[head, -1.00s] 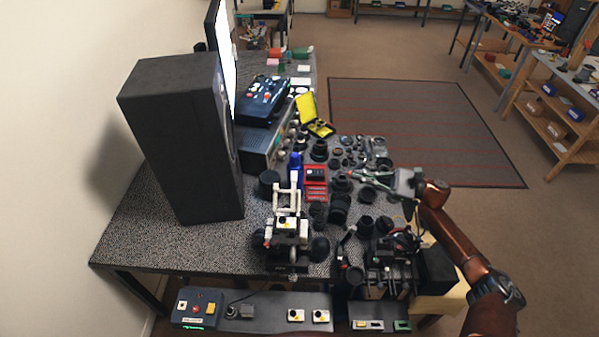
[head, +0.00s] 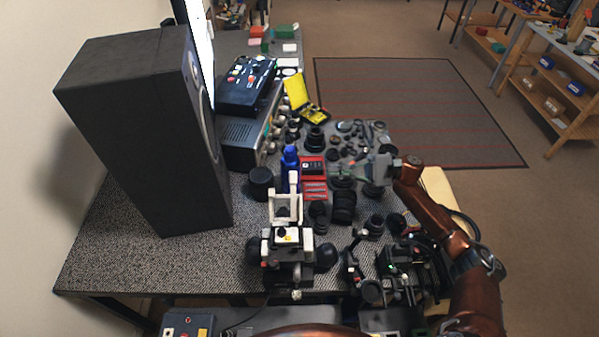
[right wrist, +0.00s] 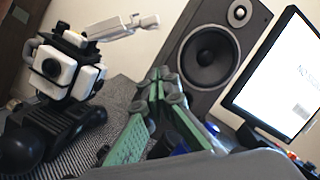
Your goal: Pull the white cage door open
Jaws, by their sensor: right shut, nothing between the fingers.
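A white cage (head: 287,236) with a small black-and-yellow part on top stands on the near part of the table. Its white door frame (head: 273,208) stands up on its far side. In the right wrist view the white cage (right wrist: 70,62) shows at upper left around a dark camera body, with a white arm (right wrist: 122,28) reaching out to the right. My right gripper (head: 333,169) is right of the door and beyond it, over the lenses, apart from it. Its green-padded fingers (right wrist: 157,82) are together and empty. My left gripper is out of view.
A tall black speaker (head: 140,130) stands at left. A blue bottle (head: 290,161), a red box (head: 314,188) and several black lenses (head: 344,206) crowd the table near my right gripper. Dark equipment (head: 400,260) fills the near right. Bare tabletop (head: 150,265) lies at near left.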

